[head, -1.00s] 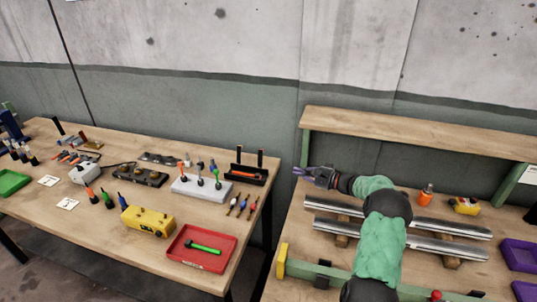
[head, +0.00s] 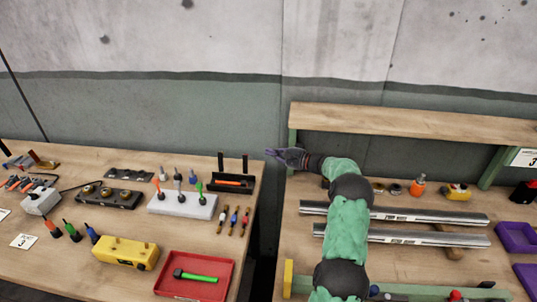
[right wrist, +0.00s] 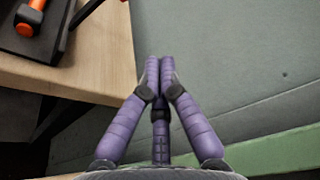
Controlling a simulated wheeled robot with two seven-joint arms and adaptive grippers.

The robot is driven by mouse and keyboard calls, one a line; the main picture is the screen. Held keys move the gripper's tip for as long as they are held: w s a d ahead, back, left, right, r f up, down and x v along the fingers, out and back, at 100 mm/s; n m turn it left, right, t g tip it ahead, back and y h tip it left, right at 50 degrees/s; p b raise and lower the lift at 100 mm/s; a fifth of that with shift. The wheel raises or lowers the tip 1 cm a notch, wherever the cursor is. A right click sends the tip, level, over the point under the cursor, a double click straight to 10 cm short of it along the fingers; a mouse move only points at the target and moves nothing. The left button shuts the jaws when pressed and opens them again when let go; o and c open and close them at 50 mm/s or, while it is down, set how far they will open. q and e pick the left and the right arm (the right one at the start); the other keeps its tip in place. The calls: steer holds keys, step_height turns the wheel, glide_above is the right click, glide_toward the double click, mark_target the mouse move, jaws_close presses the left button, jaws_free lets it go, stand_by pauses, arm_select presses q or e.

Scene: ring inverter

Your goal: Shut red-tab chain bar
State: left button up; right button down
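Two long silver bars lie side by side on the right bench, a rear bar (head: 430,217) and a front bar (head: 430,239). I cannot make out a red tab on either, nor tell which is the chain bar; my right arm hides part of both. My right gripper (head: 279,153) has purple fingers and hovers at the left end of the right bench, by the gap between the benches, away from the bars. In the right wrist view its fingertips (right wrist: 160,64) are together with nothing between them. My left gripper is not in view.
The right bench has a raised wooden shelf (head: 420,124), an orange bottle (head: 418,187), a yellow item (head: 458,192) and purple bins (head: 516,237). The left table holds a black tray (head: 229,189), also in the wrist view (right wrist: 40,45), a red tray (head: 160,287) and several tools.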

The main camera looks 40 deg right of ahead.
mark_target(246, 164)
steer(key=w+a+b, duration=0.3)
steer(key=w+a, duration=0.1)
steer(key=a, duration=0.1)
steer(key=shift+w+a, duration=0.35)
steer(key=shift+w, duration=0.05)
steer(key=shift+d, duration=0.15)
stand_by(0.5)
